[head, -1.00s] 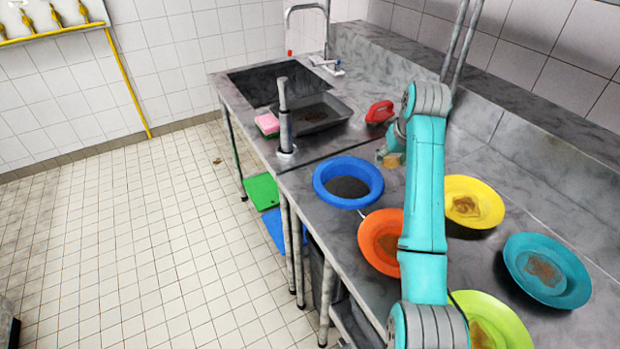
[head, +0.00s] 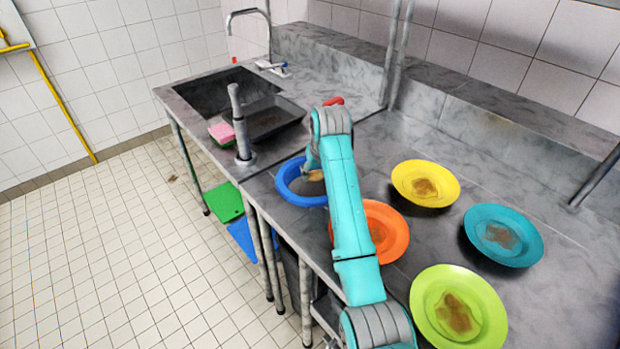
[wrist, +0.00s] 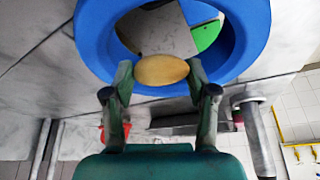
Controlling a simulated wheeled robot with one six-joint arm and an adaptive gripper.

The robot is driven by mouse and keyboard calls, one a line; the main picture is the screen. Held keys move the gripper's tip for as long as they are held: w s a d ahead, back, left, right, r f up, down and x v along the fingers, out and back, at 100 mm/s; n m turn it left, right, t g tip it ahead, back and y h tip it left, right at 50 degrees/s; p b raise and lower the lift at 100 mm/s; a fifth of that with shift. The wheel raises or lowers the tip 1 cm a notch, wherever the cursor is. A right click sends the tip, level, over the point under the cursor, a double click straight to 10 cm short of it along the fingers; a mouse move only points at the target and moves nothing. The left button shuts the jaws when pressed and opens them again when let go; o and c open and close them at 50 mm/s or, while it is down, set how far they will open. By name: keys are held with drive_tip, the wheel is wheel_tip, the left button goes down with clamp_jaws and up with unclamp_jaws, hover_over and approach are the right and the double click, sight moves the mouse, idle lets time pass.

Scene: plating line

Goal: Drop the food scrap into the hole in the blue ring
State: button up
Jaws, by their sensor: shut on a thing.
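My gripper (wrist: 161,75) is shut on the food scrap (wrist: 162,69), a tan oval piece held between the two fingertips. In the wrist view the scrap overlaps the near edge of the hole and the ring's rim. In the head view the scrap (head: 316,175) shows at the right part of the ring, partly hidden by my arm. The exact height above the ring is hard to tell.
Soiled plates stand on the counter: orange (head: 390,222), yellow (head: 408,172), teal (head: 520,243) and lime (head: 428,318). The arm passes over the orange one. A dark tray (head: 290,118), a pink sponge (head: 221,131) and a steel post (head: 240,135) are by the sink (head: 195,93).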

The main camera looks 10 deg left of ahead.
drive_tip(key=shift+f, duration=0.3)
drive_tip(key=o, duration=0.9)
drive_tip(key=v, duration=1.2)
drive_tip(key=shift+d, duration=0.1)
